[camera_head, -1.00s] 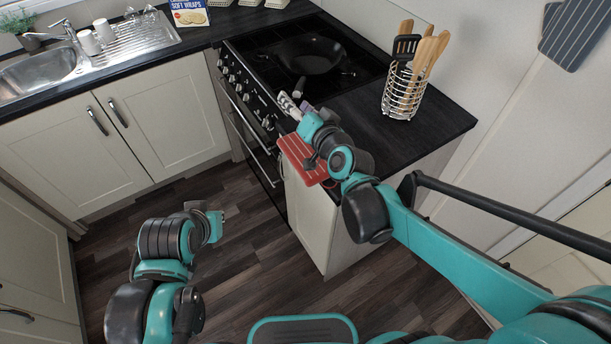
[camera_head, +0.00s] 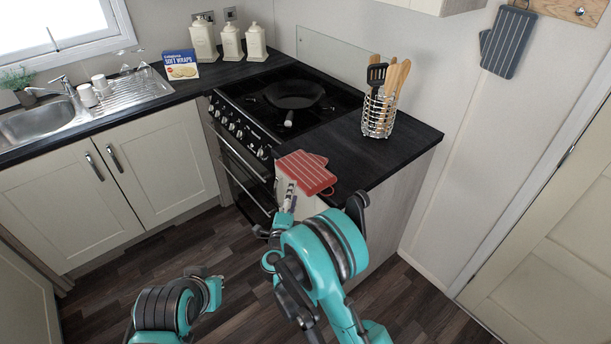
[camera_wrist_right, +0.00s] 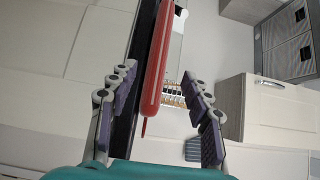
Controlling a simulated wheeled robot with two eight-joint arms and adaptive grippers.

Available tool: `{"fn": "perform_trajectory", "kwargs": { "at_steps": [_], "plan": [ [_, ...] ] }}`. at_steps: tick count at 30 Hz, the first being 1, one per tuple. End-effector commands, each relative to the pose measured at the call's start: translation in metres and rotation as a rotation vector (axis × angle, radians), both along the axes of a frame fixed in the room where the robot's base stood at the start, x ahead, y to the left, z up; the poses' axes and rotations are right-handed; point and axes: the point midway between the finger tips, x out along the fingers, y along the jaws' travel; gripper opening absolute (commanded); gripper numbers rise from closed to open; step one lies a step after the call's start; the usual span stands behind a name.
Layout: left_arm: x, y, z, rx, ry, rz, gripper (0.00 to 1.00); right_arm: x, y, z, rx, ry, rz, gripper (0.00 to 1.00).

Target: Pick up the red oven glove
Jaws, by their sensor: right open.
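The red oven glove (camera_head: 307,172), with pale stripes, lies flat on the dark worktop at its front edge, right of the cooker. It has a small loop at its right end. My right gripper (camera_head: 287,199) is just in front of the glove, below the worktop edge in the picture. In the right wrist view the gripper (camera_wrist_right: 160,92) is open, and the glove (camera_wrist_right: 158,50) shows edge-on as a red strip between the fingers. I cannot see either finger touching it. My left gripper (camera_head: 214,288) is low over the floor, well away from the glove; its jaws are unclear.
A wire utensil holder (camera_head: 379,115) stands on the worktop behind the glove. A pan (camera_head: 294,95) sits on the black cooker (camera_head: 240,132) to the left. A grey striped oven glove (camera_head: 507,42) hangs on the wall. The floor in front is clear.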

Motion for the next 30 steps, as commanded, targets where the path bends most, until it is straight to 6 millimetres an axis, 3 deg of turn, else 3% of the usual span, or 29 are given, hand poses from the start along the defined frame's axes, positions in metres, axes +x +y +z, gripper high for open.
{"fn": "perform_trajectory", "kwargs": {
  "at_steps": [8, 18, 26, 27, 30],
  "plan": [
    [0.0, 0.0, -0.007, 0.0, 0.0, 0.0, 0.0, 0.026, -0.006, -0.005, 0.006, 0.004, -0.008, 0.49],
    [0.0, 0.0, -0.022, 0.0, 0.0, 0.0, 0.0, 0.072, -0.01, -0.006, 0.006, 0.003, -0.005, 0.49],
    [0.0, 0.0, -0.021, 0.0, 0.0, 0.0, 0.0, 0.077, -0.011, -0.004, 0.006, 0.003, -0.004, 0.49],
    [0.0, 0.0, -0.021, 0.0, 0.0, 0.0, 0.0, 0.076, -0.011, -0.004, 0.006, 0.003, -0.004, 0.47],
    [0.0, 0.0, -0.021, 0.0, 0.0, 0.0, 0.0, 0.076, -0.011, -0.004, 0.006, 0.003, -0.004, 0.2]
  ]
}}
